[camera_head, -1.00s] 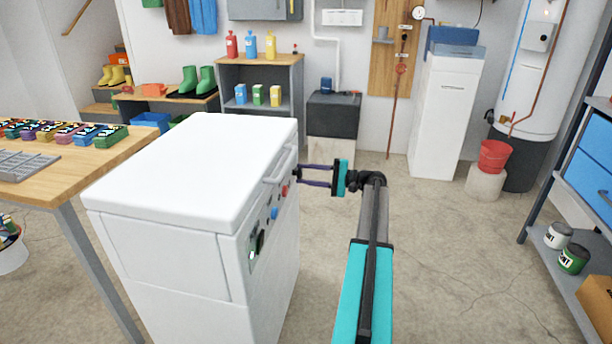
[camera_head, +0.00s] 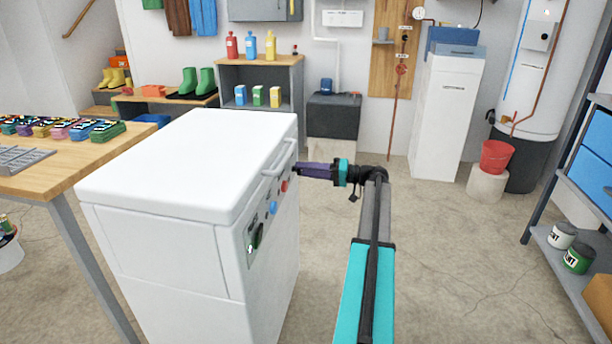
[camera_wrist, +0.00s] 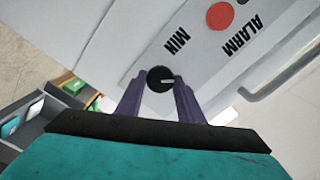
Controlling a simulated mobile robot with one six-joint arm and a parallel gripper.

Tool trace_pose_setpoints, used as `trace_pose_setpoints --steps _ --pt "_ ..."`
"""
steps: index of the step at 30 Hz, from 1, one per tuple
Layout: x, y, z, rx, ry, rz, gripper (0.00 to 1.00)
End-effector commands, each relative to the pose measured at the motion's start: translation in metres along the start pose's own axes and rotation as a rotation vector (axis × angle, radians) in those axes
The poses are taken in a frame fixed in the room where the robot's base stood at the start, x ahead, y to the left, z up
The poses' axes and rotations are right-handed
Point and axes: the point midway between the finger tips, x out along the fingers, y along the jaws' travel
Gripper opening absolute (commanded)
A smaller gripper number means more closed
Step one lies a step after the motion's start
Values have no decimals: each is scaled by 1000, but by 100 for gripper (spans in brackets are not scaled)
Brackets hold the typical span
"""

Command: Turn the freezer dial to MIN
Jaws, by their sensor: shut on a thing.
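The white chest freezer (camera_head: 180,170) stands left of my arm, its lid shut. In the wrist view, the round black dial (camera_wrist: 160,79) sits on its panel (camera_wrist: 150,35). A pale pointer line on the dial points right in that view. The MIN label (camera_wrist: 177,42) is printed just above the dial, slightly right. My gripper (camera_head: 300,170) reaches the panel's far end, its purple fingers on either side of the dial, shut on it. The dial is hidden in the head view. The rest of its scale does not show.
A red button (camera_wrist: 220,16) with an ALARM label (camera_wrist: 243,35) is beside the dial. The lid handle (camera_head: 278,160) is close above my gripper. A wooden table (camera_head: 60,172) stands left of the freezer. The floor (camera_head: 450,240) right of my arm is clear.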

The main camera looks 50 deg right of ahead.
Motion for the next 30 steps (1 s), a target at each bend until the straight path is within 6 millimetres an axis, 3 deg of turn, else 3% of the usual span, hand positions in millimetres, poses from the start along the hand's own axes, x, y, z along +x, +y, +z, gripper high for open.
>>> trace_pose_setpoints --steps 30 --pt "0 1 6 -894 -8 -4 12"
